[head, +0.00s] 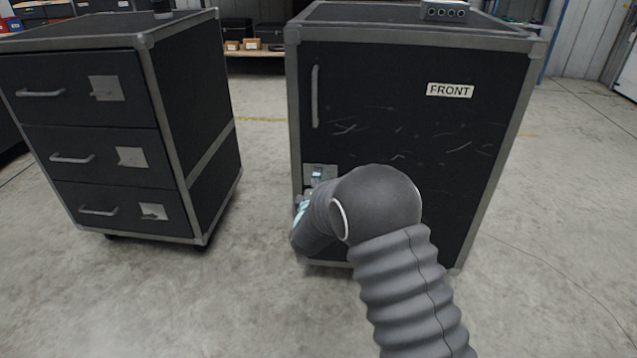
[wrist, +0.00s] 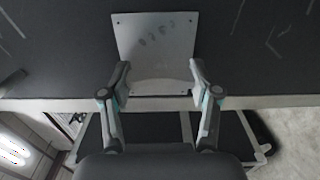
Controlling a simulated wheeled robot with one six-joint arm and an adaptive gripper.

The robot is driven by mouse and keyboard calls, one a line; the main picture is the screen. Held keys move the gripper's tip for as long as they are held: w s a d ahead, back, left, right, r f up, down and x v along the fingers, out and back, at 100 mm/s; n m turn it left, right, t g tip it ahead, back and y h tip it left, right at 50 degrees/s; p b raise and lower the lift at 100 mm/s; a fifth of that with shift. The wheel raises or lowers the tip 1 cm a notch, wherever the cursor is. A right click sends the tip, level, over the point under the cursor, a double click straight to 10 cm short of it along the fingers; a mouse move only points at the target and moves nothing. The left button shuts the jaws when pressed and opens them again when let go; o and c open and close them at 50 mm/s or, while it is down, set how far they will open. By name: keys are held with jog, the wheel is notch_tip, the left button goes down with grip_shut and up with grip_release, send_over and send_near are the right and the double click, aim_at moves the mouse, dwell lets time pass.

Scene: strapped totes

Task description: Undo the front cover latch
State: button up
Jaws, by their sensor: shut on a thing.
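The front cover (head: 415,130) is a black panel labelled FRONT, with a grey vertical handle (head: 315,97) at its upper left. A light metal latch plate (head: 308,182) sits low on its left edge, partly hidden by my arm. In the wrist view the latch plate (wrist: 155,40) fills the upper middle. A pale latch piece (wrist: 160,88) crosses its lower part between my fingers. My gripper (wrist: 159,75) is shut on this latch, one finger at each side. My gripper (head: 306,198) shows only partly in the head view.
A black three-drawer cabinet (head: 85,130) with grey handles stands to the left, with a floor gap between the two. A small grey box (head: 444,10) lies on top of the front-labelled case. Concrete floor (head: 560,200) is open to the right.

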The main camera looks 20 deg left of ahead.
jog(key=shift+a, duration=0.1)
jog(key=o, duration=1.2)
jog(key=shift+c, duration=0.2)
jog(key=v, duration=1.2)
